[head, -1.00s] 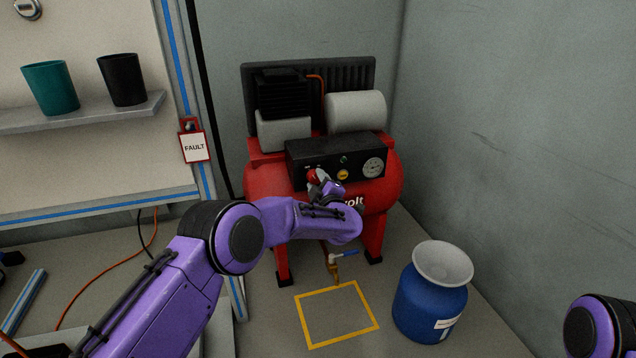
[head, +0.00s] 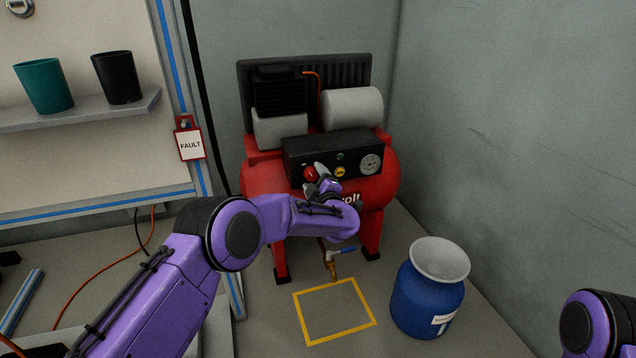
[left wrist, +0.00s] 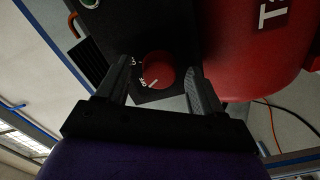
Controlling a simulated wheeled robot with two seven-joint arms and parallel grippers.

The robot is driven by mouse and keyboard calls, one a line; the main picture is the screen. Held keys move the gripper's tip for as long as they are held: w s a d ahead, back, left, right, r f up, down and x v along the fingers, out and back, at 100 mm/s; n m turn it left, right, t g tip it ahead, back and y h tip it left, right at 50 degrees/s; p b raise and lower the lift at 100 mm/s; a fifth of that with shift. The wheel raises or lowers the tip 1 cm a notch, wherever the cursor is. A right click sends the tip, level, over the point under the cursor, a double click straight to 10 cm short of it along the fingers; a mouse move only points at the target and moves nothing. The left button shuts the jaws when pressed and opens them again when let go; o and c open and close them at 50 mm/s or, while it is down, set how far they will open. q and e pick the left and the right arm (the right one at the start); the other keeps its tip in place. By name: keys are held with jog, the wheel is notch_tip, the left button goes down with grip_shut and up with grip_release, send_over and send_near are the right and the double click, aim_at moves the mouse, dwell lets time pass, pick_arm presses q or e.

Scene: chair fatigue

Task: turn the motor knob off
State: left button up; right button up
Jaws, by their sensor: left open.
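The red motor knob (head: 310,174) is on the left part of the black control panel (head: 294,157) of a red compressor (head: 262,180). In the left wrist view the knob (left wrist: 158,72) sits between the two fingers of my left gripper (left wrist: 159,68), with a gap on each side. White marks show beside the knob and a pale line on it. In the head view my left gripper (head: 319,170) is at the panel, beside and partly over the knob. It is open and empty. Only part of my right arm shows at the lower right; its gripper is out of view.
A yellow control (head: 340,171) and a round gauge (head: 370,163) lie right of the knob on the panel. A blue drum (head: 418,300) stands on the floor at the right, next to a yellow floor square (head: 350,335). A FAULT tag (head: 190,146) hangs at the left.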

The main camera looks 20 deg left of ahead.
pick_arm(q)
jog(key=p+v, duration=0.3)
jog(key=v, duration=0.7)
jog(key=shift+d, duration=0.2)
jog(key=shift+s, duration=0.1)
